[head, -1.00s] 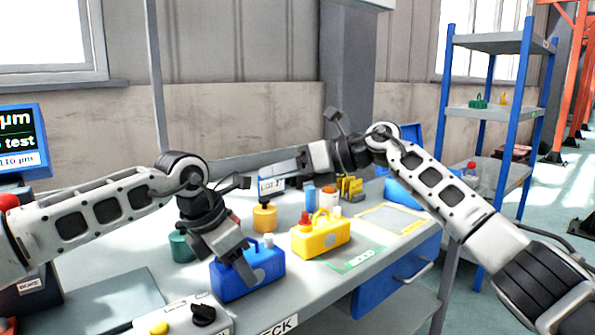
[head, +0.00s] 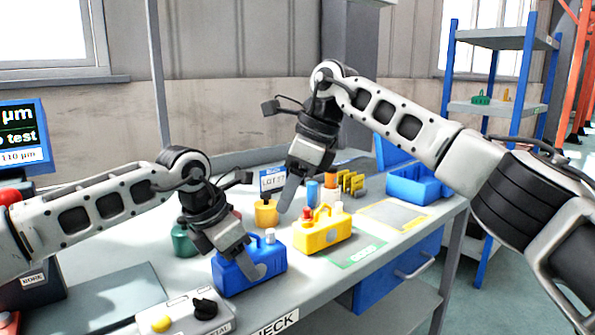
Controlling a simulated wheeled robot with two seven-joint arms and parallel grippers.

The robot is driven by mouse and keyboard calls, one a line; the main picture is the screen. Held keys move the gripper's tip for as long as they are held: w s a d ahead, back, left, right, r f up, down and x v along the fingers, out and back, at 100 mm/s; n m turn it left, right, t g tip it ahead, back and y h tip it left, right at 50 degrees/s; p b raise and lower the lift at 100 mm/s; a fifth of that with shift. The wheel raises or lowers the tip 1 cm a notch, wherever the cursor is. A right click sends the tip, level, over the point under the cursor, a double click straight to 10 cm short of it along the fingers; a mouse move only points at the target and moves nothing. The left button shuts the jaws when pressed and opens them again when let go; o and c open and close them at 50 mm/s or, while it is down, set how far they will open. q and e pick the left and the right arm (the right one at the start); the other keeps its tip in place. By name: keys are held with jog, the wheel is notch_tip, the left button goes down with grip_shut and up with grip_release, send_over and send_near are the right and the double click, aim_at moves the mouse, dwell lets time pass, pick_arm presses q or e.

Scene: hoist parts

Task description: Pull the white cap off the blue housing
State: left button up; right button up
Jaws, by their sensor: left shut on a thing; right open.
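The blue housing (head: 236,279) stands on the bench near its front edge. The white cap (head: 270,236) sits on top of it at its right end. My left gripper (head: 252,262) reaches down over the housing and is shut on it, with a finger across its front face. My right gripper (head: 287,198) is open and empty. It points down above the bench, up and slightly right of the white cap, and is apart from it.
A yellow housing (head: 322,236) with a red cap (head: 307,214) and a white cap stands right of the blue one. A yellow-orange pot (head: 266,214) and a green pot (head: 184,242) stand behind. A control box (head: 188,318) is at front left.

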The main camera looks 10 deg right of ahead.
aim_at(271, 230)
jog(key=x, duration=0.7)
jog(key=shift+a+f, duration=0.1)
jog(key=shift+a, duration=0.05)
grip_shut()
